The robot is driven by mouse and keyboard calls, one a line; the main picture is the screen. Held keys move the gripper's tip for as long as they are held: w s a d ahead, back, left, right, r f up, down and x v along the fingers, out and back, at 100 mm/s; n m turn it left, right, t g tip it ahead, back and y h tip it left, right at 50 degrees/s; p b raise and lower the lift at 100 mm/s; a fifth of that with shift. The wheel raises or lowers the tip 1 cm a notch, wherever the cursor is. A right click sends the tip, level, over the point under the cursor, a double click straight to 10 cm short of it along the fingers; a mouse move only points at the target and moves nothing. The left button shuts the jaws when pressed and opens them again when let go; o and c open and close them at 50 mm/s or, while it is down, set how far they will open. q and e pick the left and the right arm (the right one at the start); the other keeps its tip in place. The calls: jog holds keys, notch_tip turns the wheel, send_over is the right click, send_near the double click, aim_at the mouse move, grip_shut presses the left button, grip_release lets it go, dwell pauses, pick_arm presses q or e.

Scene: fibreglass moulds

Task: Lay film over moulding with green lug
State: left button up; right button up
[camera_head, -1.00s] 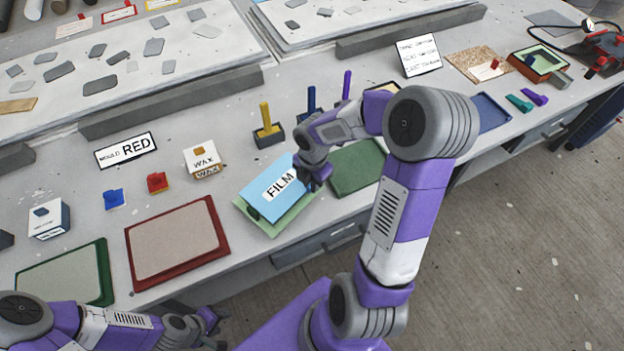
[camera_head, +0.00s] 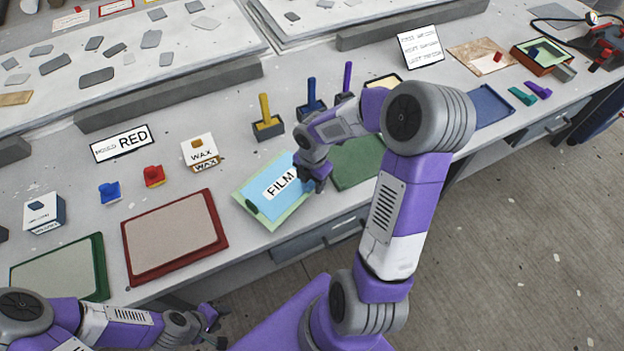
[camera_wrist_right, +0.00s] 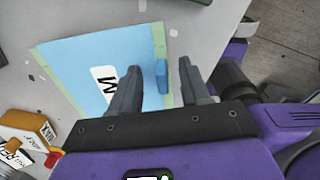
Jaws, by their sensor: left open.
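The light blue film (camera_head: 272,181), with a white FILM label, lies over a pale green moulding (camera_head: 243,190), whose green edges show around it. A small dark green lug (camera_head: 251,208) shows at the near left corner. In the right wrist view the film (camera_wrist_right: 75,65) looks flat, with pale green (camera_wrist_right: 52,68) along its edge. My right gripper (camera_head: 318,186) is at the film's right end. Its fingers (camera_wrist_right: 160,88) are apart, with a blue tab (camera_wrist_right: 162,76) standing between them. My left gripper (camera_head: 218,328) is open and empty, low in front of the bench.
A red-framed panel (camera_head: 215,218) and a green-framed panel (camera_head: 100,265) lie to the left. A dark green panel (camera_head: 357,162) is just right of my right gripper. Wax boxes (camera_head: 198,147), coloured blocks and a MOULD RED sign (camera_head: 122,144) stand behind.

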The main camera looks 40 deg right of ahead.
jog(key=shift+r, duration=0.1)
notch_tip(320, 180, up, 7)
jog(key=p, duration=0.2)
jog(key=shift+r+p, duration=0.2)
jog(key=shift+p, duration=0.15)
jog(key=shift+s, duration=0.1)
dwell(0.4)
